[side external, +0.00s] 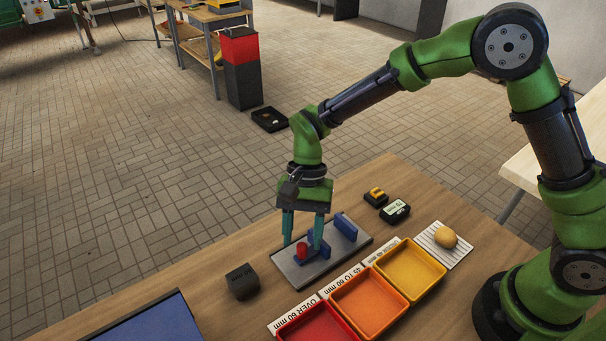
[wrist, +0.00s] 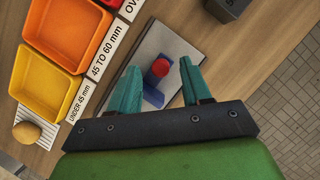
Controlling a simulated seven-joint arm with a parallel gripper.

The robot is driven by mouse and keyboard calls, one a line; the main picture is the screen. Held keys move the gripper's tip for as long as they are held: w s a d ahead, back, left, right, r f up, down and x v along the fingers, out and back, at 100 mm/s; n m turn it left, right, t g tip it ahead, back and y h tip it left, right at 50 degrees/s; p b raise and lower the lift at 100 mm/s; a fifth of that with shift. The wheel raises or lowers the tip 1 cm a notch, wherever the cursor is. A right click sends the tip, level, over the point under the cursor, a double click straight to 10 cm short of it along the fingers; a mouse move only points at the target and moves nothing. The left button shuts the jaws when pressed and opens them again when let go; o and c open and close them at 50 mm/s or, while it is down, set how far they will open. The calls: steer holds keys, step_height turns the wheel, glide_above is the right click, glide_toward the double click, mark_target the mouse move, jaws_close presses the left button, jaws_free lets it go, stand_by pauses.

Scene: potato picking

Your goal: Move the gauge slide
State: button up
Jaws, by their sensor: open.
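The gauge is a grey plate (side external: 290,272) on the table with an upright blue block (side external: 346,227) at its far right part. The gauge slide (side external: 316,254) is a blue piece with a red knob (side external: 302,250) near the plate's left part. My gripper (side external: 302,243) is open, pointing down over the slide, with teal fingers. In the wrist view the red knob (wrist: 160,68) shows between the spread fingertips, with a gap on each side. Whether the fingertips are level with the knob is hard to tell. A yellow potato (side external: 445,237) lies on a striped pad (side external: 460,251).
Red (side external: 287,331), orange (side external: 370,328) and yellow (side external: 411,292) trays stand in front of the plate, with white size labels along their edge. A dark block (side external: 242,281) sits left of the plate. A small display (side external: 396,211) and a black-and-yellow item (side external: 376,197) are behind it.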

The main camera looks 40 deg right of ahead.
mark_target(309, 248)
steer(key=shift+x, duration=1.4)
steer(key=shift+c, duration=0.3)
jaws_close()
